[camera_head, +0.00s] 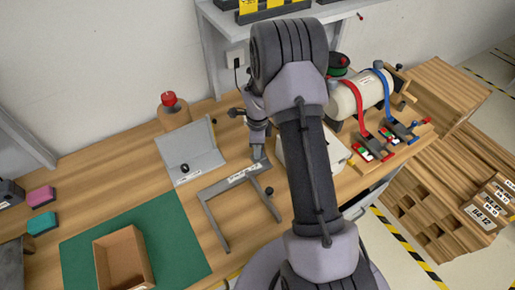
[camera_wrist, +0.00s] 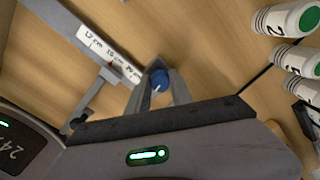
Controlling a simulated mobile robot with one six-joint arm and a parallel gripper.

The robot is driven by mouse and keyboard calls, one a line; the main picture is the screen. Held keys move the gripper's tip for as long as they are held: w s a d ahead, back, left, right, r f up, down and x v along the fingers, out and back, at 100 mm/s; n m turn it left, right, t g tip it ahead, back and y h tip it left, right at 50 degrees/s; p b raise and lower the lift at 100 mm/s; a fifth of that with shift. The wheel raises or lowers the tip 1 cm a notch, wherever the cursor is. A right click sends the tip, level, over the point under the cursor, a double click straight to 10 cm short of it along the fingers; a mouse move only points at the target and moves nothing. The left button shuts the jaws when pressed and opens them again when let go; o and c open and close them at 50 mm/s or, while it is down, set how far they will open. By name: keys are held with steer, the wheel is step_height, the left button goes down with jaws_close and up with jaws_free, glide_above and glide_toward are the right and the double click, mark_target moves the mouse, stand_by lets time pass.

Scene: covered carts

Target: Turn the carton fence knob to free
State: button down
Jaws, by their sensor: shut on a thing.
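The carton fence (camera_head: 213,211) is a grey U-shaped frame on the wooden bench, with a white label strip. In the wrist view its grey bar (camera_wrist: 60,18) carries the label (camera_wrist: 108,53), which reads 12 cm, 16 cm and 20 cm. A blue knob (camera_wrist: 159,79) with a pale line on its face sits just past the label's 20 cm end. My gripper (camera_wrist: 157,84) is shut on this blue knob, one finger on each side. In the head view my gripper (camera_head: 258,155) is at the fence's back right corner and hides the knob.
A grey angled plate (camera_head: 190,150) is behind left, near a red button (camera_head: 169,99). An open carton (camera_head: 123,260) lies on the green mat (camera_head: 75,262). White green-topped cylinders (camera_wrist: 290,19) stand right in the wrist view.

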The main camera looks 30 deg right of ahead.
steer(key=n+b, duration=0.1)
steer(key=n, duration=0.2)
steer(key=shift+n, duration=0.3)
steer(key=n, duration=0.4)
steer(key=shift+n+b, duration=0.3)
steer(key=shift+b, duration=0.1)
steer(key=n, duration=0.4)
steer(key=shift+s+n, duration=0.1)
steer(key=shift+n, duration=0.2)
steer(key=n, duration=0.4)
steer(key=shift+r, duration=0.1)
steer(key=n, duration=0.4)
steer(key=shift+d+p, duration=0.1)
steer(key=shift+p, duration=0.2)
steer(key=n, duration=0.3)
steer(key=shift+n+p, duration=0.3)
steer(key=shift+n, duration=0.1)
steer(key=n, duration=0.3)
steer(key=shift+p, duration=0.3)
steer(key=shift+d+n+p, duration=0.1)
steer(key=shift+n+p, duration=0.25)
steer(key=shift+n, duration=1.65)
